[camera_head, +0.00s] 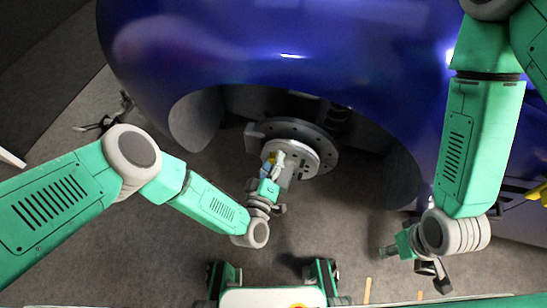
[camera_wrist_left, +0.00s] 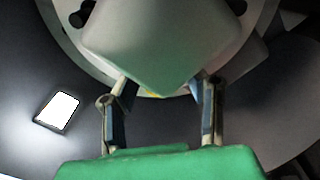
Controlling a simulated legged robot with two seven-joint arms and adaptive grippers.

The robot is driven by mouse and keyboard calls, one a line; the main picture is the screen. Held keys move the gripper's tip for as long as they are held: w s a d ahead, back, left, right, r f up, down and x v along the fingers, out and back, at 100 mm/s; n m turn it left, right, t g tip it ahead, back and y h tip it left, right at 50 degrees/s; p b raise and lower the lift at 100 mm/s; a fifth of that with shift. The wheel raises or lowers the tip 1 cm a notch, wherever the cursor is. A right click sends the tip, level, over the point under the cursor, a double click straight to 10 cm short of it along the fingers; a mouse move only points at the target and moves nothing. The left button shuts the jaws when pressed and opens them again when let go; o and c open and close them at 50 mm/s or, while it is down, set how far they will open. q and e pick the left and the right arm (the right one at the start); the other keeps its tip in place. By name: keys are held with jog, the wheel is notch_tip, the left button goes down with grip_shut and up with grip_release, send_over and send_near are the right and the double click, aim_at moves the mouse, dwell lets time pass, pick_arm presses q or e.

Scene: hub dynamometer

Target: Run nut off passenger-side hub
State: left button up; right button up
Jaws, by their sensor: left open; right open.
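The hub (camera_head: 290,150) with its pale round face sits in the wheel arch of the blue car. My left gripper (camera_head: 277,161) is at the hub's face, with its fingers apart. A small yellow part shows beside its fingers. In the left wrist view the open fingers (camera_wrist_left: 163,98) stand on either side of the lower end of a blunt grey shape, with the hub's holed rim (camera_wrist_left: 68,42) behind. I cannot tell whether the fingers touch it. The nut cannot be made out. My right gripper (camera_head: 390,250) is open and empty, low at the right, away from the hub.
The blue car body (camera_head: 290,50) overhangs the hub, and the wheel arch closes around it. A dark stand-like item (camera_head: 104,122) is on the floor at the left. A yellow object (camera_head: 538,192) shows at the right edge. The grey floor (camera_head: 330,225) below the hub is clear.

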pick_arm(q)
jog(key=m+p, duration=0.1)
jog(key=m, duration=0.5)
jog(key=shift+d+r+m, duration=0.1)
jog(key=shift+r+m, duration=0.05)
jog(key=shift+m, duration=0.15)
jog(key=m+p, duration=0.1)
jog(key=m, duration=0.6)
